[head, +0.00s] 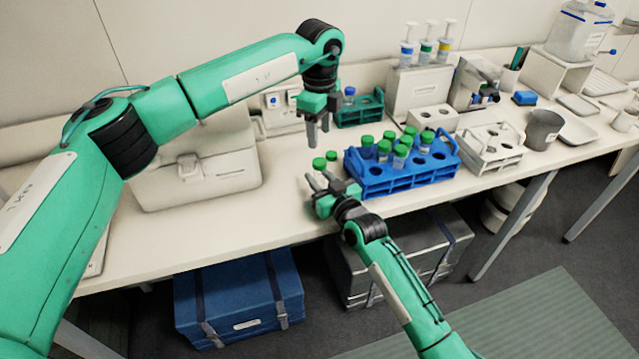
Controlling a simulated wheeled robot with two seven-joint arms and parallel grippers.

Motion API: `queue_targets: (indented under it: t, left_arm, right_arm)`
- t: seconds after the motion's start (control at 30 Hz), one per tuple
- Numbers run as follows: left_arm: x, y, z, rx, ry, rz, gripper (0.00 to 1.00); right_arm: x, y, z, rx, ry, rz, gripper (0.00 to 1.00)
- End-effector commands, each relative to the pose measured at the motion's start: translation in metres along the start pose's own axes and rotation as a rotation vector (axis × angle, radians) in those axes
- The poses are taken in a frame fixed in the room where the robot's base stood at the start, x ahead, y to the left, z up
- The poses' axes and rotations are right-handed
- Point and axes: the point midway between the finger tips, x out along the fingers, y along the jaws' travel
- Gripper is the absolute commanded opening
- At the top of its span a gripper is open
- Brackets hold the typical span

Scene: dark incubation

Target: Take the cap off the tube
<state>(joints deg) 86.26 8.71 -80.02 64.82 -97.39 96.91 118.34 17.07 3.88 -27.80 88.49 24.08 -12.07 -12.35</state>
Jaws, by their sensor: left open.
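Two green caps show just left of the blue rack: one cap (319,163) right at the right gripper's fingers and another cap (331,156) slightly behind it. Any tube under them is hidden. The blue rack (400,184) holds several green-capped tubes, such as one tube (367,146). My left gripper (318,139) points down, open and empty, above and a little behind the two caps, apart from them. My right gripper (319,180) reaches in from the front, its fingers beside the nearer cap. I cannot tell whether it holds anything.
A green rack (362,114) with a blue-capped tube stands behind. A white rack (492,160) and a grey cup (543,129) stand at the right. A white case (200,178) stands at the left. The bench (250,225) is clear in front of it.

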Motion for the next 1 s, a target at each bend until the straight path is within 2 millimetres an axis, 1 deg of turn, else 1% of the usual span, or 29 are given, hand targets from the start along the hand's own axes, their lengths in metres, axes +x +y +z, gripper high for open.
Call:
queue_targets:
  t: [0.03,0.13,0.37,0.47,0.57,0.67,1.0]
  left_arm:
    - [0.0,0.0,0.0,0.0,0.0,0.0,0.48]
    - [0.0,0.0,0.0,0.0,0.0,0.0,0.48]
    - [0.0,0.0,0.0,0.014,0.0,0.0,0.48]
    - [-0.0001,0.0,0.0,0.072,-0.001,0.0,0.48]
    - [-0.0003,-0.0001,-0.0001,0.183,-0.001,0.0,0.48]
    - [-0.0005,-0.0001,-0.0002,0.336,-0.001,0.0,0.48]
    - [-0.0001,-0.0001,-0.0007,0.892,-0.001,-0.001,0.48]
  right_arm:
    - [-0.0001,0.0001,0.0001,0.0,0.0,0.0,0.2]
    - [-0.0002,0.0001,0.0001,0.0,0.0,0.0,0.0]
    - [-0.0003,0.0001,0.0001,0.0,0.0,0.0,0.0]
    - [-0.0003,0.0001,0.0001,0.0,0.0,0.0,0.0]
    - [-0.0003,0.0001,0.0001,0.0,0.0,0.0,0.0]
    - [-0.0003,0.0002,0.0001,0.0,0.0,0.0,0.0]
    - [-0.0003,0.0002,0.0001,0.0,0.0,0.0,0.0]
